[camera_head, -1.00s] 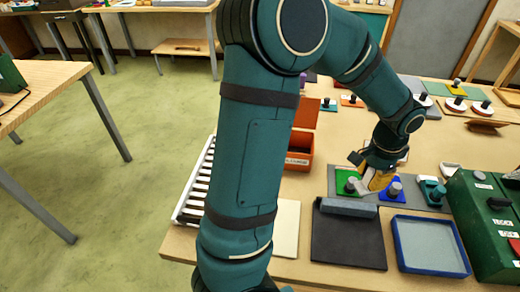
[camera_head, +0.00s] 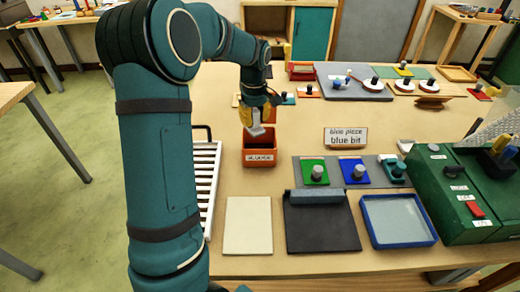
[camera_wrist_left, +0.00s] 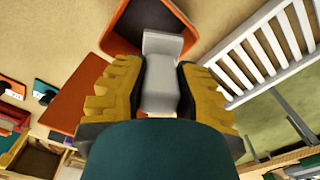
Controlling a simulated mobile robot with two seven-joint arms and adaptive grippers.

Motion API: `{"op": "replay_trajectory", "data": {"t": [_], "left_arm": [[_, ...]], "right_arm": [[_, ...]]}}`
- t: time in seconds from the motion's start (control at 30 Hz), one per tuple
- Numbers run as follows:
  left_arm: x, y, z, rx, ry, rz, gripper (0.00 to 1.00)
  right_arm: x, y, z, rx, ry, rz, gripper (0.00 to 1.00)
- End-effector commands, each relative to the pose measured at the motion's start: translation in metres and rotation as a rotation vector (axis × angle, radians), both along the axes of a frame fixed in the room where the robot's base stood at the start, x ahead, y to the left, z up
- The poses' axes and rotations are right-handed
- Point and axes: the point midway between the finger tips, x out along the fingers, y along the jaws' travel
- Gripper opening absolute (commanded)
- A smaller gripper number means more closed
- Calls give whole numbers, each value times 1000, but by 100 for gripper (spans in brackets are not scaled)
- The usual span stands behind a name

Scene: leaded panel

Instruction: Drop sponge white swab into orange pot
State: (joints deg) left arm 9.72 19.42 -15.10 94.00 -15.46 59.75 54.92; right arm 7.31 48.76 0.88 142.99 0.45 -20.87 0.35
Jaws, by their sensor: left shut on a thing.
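The white sponge swab (camera_head: 256,131) is a pale block with a wider end, held between the yellow fingers of my left gripper (camera_head: 257,115). The gripper is shut on it, and it points down over the orange pot (camera_head: 260,157), an open box with a white label on its front. In the left wrist view the swab (camera_wrist_left: 162,75) sits between both fingers (camera_wrist_left: 160,90), its far end in front of the pot's opening (camera_wrist_left: 140,20). I cannot tell whether its tip is below the rim. My right gripper is not in view.
A white slatted rack (camera_head: 205,180) stands left of the pot. In front lie a cream board (camera_head: 248,225), a black board (camera_head: 322,228) and a blue-rimmed tray (camera_head: 398,220). Green (camera_head: 313,170) and blue (camera_head: 353,171) knobbed pieces lie to the right, beside a green box (camera_head: 450,200).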

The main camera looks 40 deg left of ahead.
Motion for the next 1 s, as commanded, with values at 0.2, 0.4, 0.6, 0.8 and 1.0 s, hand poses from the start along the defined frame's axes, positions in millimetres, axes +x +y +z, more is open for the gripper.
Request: {"op": "replay_trajectory", "data": {"t": [0.2,0.4,0.6,0.8,1.0], "left_arm": [[0,-1,-23,0,1,-4,0],[0,-1,-46,-1,1,-6,0],[0,-1,-57,-1,1,-6,0],[0,-1,-56,0,0,-6,0],[0,-1,-56,0,0,-6,56]], "right_arm": [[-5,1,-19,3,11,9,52],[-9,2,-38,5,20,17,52],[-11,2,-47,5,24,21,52],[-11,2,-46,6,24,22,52],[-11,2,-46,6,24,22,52]]}}
